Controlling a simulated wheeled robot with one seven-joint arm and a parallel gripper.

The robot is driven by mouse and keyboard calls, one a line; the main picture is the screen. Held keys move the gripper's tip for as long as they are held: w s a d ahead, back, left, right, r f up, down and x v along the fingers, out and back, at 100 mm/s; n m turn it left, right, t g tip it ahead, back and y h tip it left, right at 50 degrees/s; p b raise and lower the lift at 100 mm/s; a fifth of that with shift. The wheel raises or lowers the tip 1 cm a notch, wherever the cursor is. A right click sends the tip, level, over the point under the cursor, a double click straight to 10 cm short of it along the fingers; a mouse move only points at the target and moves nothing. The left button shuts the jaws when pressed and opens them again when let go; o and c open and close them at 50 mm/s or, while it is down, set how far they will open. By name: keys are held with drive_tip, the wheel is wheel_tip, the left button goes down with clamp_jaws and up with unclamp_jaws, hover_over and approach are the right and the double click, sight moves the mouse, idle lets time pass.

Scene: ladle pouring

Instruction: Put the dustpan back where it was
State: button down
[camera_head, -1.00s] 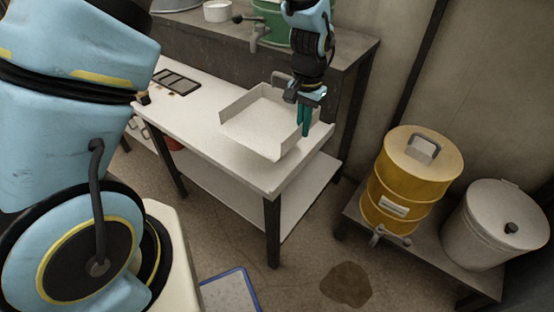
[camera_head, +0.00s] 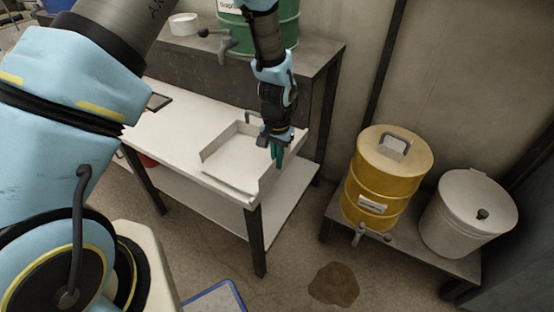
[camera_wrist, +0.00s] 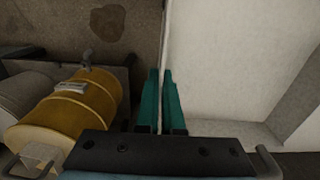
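The dustpan (camera_head: 228,158) is a white, shallow, open-fronted pan at the right end of the white table (camera_head: 185,135). Its front edge lies close to the table's front corner. My gripper (camera_head: 277,155) points down at the dustpan's right wall. In the wrist view, my gripper's teal fingers (camera_wrist: 161,100) lie close together, one on each side of the thin wall, with the pan's pale floor (camera_wrist: 225,60) to the right. The gripper looks shut on this wall. I cannot tell whether the pan's underside touches the tabletop.
A yellow drum (camera_head: 388,180) and a lidded grey bin (camera_head: 468,215) stand on a low bench at right. A green drum (camera_head: 280,30) stands on the shelf behind. A brown stain (camera_head: 334,285) and a blue-edged tray (camera_head: 215,300) are on the floor. The table's left part is largely clear.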

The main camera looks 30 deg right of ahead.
drive_tip(key=shift+f, duration=0.4)
drive_tip(key=c, duration=1.1)
unclamp_jaws()
drive_tip(key=shift+o, duration=0.2)
drive_tip(key=shift+r, duration=0.15)
drive_tip(key=shift+r, duration=0.35)
wheel_tip(320, 180, up, 12)
drive_tip(key=b, duration=0.1)
